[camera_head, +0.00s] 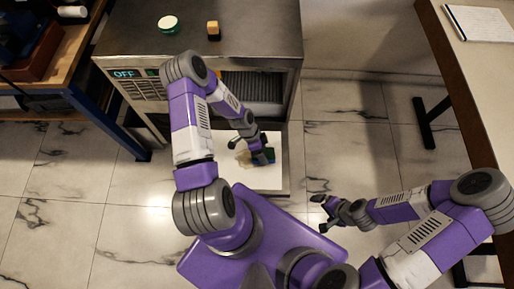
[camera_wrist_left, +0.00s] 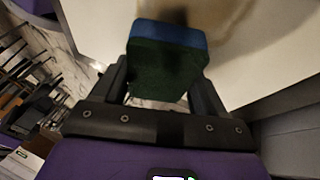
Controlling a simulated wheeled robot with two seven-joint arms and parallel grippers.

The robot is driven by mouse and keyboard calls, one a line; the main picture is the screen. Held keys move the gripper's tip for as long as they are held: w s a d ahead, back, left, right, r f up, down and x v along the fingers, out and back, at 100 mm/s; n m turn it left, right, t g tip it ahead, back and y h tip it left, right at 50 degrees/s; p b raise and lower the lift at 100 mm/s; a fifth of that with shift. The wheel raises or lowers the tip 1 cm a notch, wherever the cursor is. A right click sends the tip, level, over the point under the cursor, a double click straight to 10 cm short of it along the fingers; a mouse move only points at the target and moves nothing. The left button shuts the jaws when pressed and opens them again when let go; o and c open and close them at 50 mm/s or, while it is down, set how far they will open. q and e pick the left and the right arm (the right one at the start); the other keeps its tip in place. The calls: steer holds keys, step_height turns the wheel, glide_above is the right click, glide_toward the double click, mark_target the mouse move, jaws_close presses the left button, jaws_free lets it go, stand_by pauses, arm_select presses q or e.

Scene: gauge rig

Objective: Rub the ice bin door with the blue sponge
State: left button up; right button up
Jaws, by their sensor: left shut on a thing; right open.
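The ice bin door (camera_head: 262,181) is a pale panel in front of the machine, swung down and open, with its inner face up. A brownish stain (camera_head: 243,158) marks it; the stain also shows at the top of the left wrist view (camera_wrist_left: 212,18). My left gripper (camera_head: 259,151) is over the door, shut on the blue sponge (camera_wrist_left: 168,62), which has a blue layer and a dark green layer. The sponge is at the right side of the stain; I cannot tell whether it touches the door. My right gripper (camera_head: 325,213) is open and empty over the floor.
The ice machine (camera_head: 245,42) has an "OFF" display and a dark slatted opening. A green-and-white round container (camera_head: 168,23) and a small orange-and-dark object (camera_head: 213,31) stand on top. A workbench (camera_head: 78,75) is at left, a table with a notebook (camera_head: 482,23) at right.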

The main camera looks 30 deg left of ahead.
arm_select(q)
steer(key=shift+w+d, duration=0.1)
steer(key=shift+d, duration=0.05)
steer(key=shift+w+a+r+p, duration=0.15)
steer(key=shift+w+r+p, duration=0.1)
steer(key=shift+r+p, duration=0.45)
steer(key=shift+w+a+r+p, duration=0.25)
steer(key=shift+r+p, duration=0.1)
steer(key=shift+r, duration=0.7)
steer(key=shift+w+a+r+p, duration=0.1)
steer(key=shift+w+r+p, duration=0.15)
steer(key=shift+r+p, duration=0.45)
steer(key=shift+w+r, duration=0.1)
steer(key=shift+r, duration=0.3)
steer(key=shift+w+a+r+p, duration=0.2)
steer(key=shift+r+p, duration=0.15)
steer(key=shift+r, duration=0.35)
steer(key=shift+w+a+r+p, duration=0.1)
steer(key=shift+w+r+p, duration=0.2)
steer(key=shift+r, duration=0.4)
steer(key=shift+s, duration=0.1)
